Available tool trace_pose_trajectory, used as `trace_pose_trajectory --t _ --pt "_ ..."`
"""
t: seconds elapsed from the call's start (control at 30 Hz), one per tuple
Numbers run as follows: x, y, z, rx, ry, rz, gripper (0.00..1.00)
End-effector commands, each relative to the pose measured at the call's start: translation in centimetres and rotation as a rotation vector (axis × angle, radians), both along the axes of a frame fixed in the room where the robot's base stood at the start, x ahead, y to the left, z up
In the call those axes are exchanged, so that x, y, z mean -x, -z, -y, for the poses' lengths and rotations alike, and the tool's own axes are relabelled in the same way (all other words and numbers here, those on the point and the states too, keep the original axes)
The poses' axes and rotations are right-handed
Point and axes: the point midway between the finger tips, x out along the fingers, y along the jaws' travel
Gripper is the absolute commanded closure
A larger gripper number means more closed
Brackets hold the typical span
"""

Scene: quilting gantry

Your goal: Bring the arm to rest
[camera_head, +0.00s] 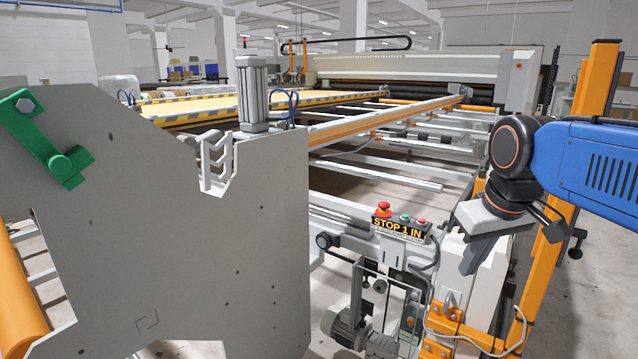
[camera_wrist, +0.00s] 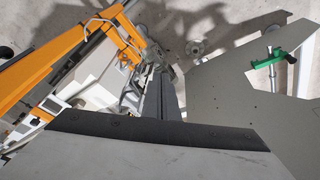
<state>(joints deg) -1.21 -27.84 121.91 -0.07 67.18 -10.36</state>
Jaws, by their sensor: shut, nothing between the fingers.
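My arm comes in from the right of the head view as a blue link (camera_head: 600,165), with a dark wrist joint at its left end. My gripper (camera_head: 470,262) hangs below the wrist, pointing down, shut and empty. In that view it overlaps the white machine housing (camera_head: 488,278), to the right of the control box (camera_head: 400,227) labelled STOP 1 IN. I cannot tell the gap between them. In the wrist view the grey gripper body fills the bottom, and the shut fingers (camera_wrist: 162,100) point away over the machine frame and floor.
A large grey side plate (camera_head: 190,240) with a green lever (camera_head: 45,140) stands at the left. A red stop button (camera_head: 383,209) tops the control box. An orange upright (camera_head: 597,80) stands at the right, near my arm. Long orange and grey rails (camera_head: 385,120) run toward the back.

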Motion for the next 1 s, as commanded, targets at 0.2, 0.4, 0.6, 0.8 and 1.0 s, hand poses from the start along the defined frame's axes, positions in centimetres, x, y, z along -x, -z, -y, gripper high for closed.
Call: trace_pose_trajectory --t 0.2,0.4,0.6,0.8,1.0 --pt "6.3 6.1 0.4 -0.029 0.087 0.04 1.0" --pt "10.4 11.1 0.6 -0.054 0.153 0.071 1.0" --pt "12.2 13.6 0.7 -0.065 0.184 0.085 1.0" --pt "12.3 13.8 0.7 -0.066 0.188 0.086 1.0" --pt "12.3 13.8 0.7 -0.066 0.187 0.086 1.0"
